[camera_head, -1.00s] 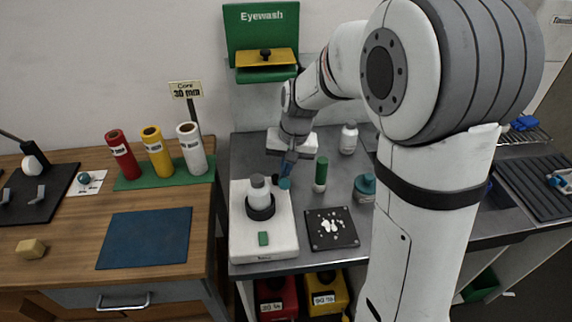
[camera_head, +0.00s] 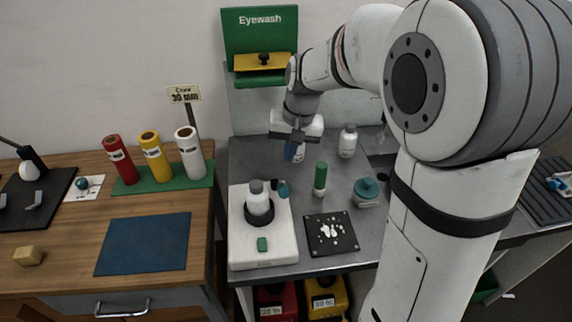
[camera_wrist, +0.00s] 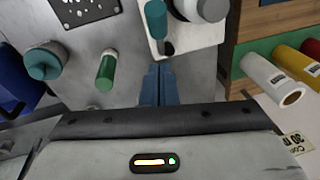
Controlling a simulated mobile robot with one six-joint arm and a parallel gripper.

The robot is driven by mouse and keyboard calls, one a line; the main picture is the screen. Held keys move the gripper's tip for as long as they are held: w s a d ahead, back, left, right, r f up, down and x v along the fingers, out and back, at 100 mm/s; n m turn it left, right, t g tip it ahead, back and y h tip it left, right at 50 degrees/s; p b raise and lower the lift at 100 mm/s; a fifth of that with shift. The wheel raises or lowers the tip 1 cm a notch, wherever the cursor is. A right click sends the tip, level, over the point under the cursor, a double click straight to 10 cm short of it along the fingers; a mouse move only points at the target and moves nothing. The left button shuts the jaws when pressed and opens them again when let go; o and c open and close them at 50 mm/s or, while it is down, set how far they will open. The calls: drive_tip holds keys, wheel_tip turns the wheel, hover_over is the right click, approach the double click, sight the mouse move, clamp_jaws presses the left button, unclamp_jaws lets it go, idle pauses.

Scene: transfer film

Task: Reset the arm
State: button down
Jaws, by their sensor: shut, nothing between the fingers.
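My gripper (camera_head: 293,152) hangs above the back of the grey metal bench (camera_head: 240,150), pointing down, its blue fingers together with nothing between them. The fingers also show in the wrist view (camera_wrist: 159,84), shut, above bare bench. My white arm (camera_head: 365,45) reaches in from the right and covers part of the bench. The white device (camera_head: 240,240) holding a grey-capped bottle (camera_head: 258,200) stands in front of my gripper, apart from it.
A green-topped tube (camera_head: 320,178), a white bottle (camera_head: 348,140) and a teal-lidded jar (camera_head: 366,190) stand near my gripper. A black plate (camera_head: 318,243) with white pieces lies in front. Red, yellow and white rolls (camera_head: 190,152) stand on the wooden table (camera_head: 60,225) at left.

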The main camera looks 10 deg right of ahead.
wheel_tip(320, 180, up, 6)
drive_tip(key=s, duration=0.1)
drive_tip(key=s+d+f, duration=0.1)
drive_tip(key=s+d, duration=0.2)
drive_tip(key=s, duration=0.3)
drive_tip(key=s+d+f+t+h, duration=0.1)
drive_tip(key=s+d, duration=0.1)
drive_tip(key=s, duration=0.5)
drive_tip(key=s+d+f+n+t, duration=0.1)
drive_tip(key=s+d, duration=0.2)
drive_tip(key=s, duration=0.3)
drive_tip(key=shift+s+d+f+h+b, duration=0.25)
drive_tip(key=shift+d+f+h+b, duration=0.05)
drive_tip(key=shift+b, duration=0.05)
idle(0.6)
